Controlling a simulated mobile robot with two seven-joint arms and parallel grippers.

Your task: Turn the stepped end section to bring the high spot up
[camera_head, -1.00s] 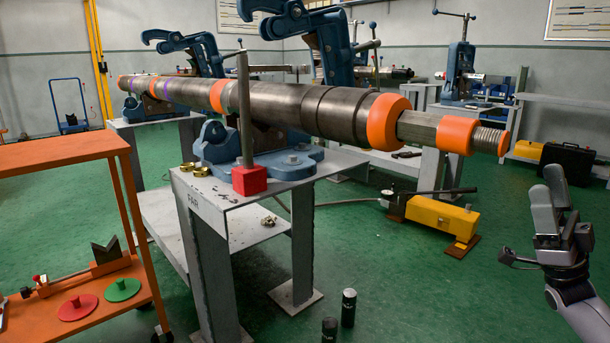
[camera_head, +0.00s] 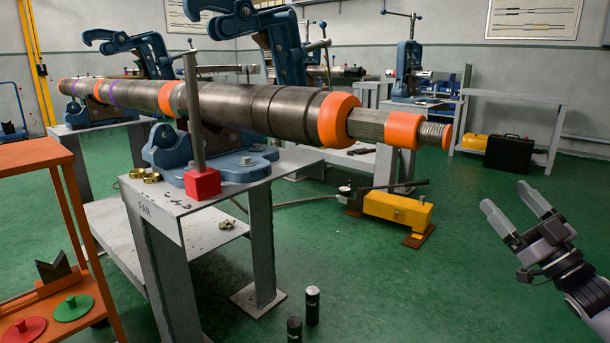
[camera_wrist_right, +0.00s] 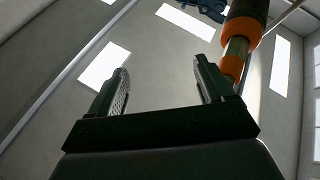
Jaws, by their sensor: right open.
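The long stepped steel pipe (camera_head: 230,102) lies level across the blue vises, with orange bands along it. Its stepped end section (camera_head: 369,124), between a large orange collar (camera_head: 335,119) and a smaller orange ring (camera_head: 404,130), points right and ends in a threaded tip (camera_head: 432,134). My right gripper (camera_head: 511,211) is open and empty, to the right of and below the pipe end, apart from it. In the right wrist view, the pipe end (camera_wrist_right: 236,52) shows beyond the right finger, not between the fingers. My left gripper is out of view.
A grey bench (camera_head: 181,209) marked FAR carries the near vise (camera_head: 215,165) and a red block (camera_head: 203,184) with an upright rod. A yellow pump (camera_head: 397,209) and dark cylinders (camera_head: 312,305) stand on the green floor. An orange cart (camera_head: 30,155) is at left.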

